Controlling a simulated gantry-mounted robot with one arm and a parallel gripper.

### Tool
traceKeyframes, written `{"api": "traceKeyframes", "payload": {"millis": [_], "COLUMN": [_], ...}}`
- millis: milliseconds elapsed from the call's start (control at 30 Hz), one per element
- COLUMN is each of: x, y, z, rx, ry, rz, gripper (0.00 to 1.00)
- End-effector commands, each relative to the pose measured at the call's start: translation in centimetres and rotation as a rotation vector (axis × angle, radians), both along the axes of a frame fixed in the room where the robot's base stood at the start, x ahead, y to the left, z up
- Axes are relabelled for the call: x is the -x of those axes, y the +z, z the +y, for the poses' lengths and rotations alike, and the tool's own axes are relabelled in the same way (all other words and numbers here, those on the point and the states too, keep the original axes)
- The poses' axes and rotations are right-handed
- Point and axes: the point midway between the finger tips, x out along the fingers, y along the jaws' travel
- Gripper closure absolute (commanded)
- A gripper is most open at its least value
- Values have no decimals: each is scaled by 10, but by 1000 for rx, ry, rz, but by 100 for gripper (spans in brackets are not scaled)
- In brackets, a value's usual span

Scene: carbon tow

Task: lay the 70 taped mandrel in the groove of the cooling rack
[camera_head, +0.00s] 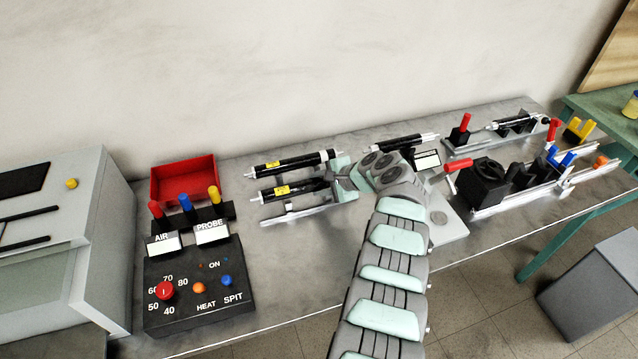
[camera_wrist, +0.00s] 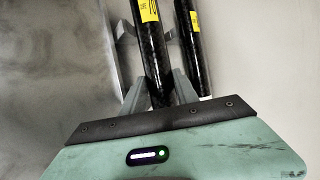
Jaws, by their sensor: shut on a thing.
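My gripper (camera_head: 328,184) is shut on the nearer black mandrel (camera_head: 292,189), which has a yellow tape label and a pale end. In the wrist view this mandrel (camera_wrist: 152,62) runs between my fingers (camera_wrist: 159,92). A second black mandrel (camera_head: 293,163) with a yellow label lies parallel behind it, and also shows to the right in the wrist view (camera_wrist: 188,45). The pale metal cooling rack (camera_head: 290,215) is beneath and in front of the held mandrel. I cannot tell whether the held mandrel touches its groove. The label numbers are too small to read surely.
A red tray (camera_head: 185,178) and a black control box (camera_head: 198,285) stand to the left. Another black mandrel (camera_head: 400,142) lies behind my wrist. A winding fixture (camera_head: 490,182) with clamps is on the right.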

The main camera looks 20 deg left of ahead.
Motion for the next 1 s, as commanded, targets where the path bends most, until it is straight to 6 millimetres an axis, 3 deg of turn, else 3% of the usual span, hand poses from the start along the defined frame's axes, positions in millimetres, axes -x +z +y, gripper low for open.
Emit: {"api": "traceKeyframes", "payload": {"millis": [400,433,733,1000], "x": [0,0,0,0], "y": [-9,-8,-8,-8], "z": [0,0,0,-1], "rx": [-1,-1,0,1], "ry": [0,0,0,0], "rz": [-1,-1,0,1], "gripper": [100,62,38,38]}}
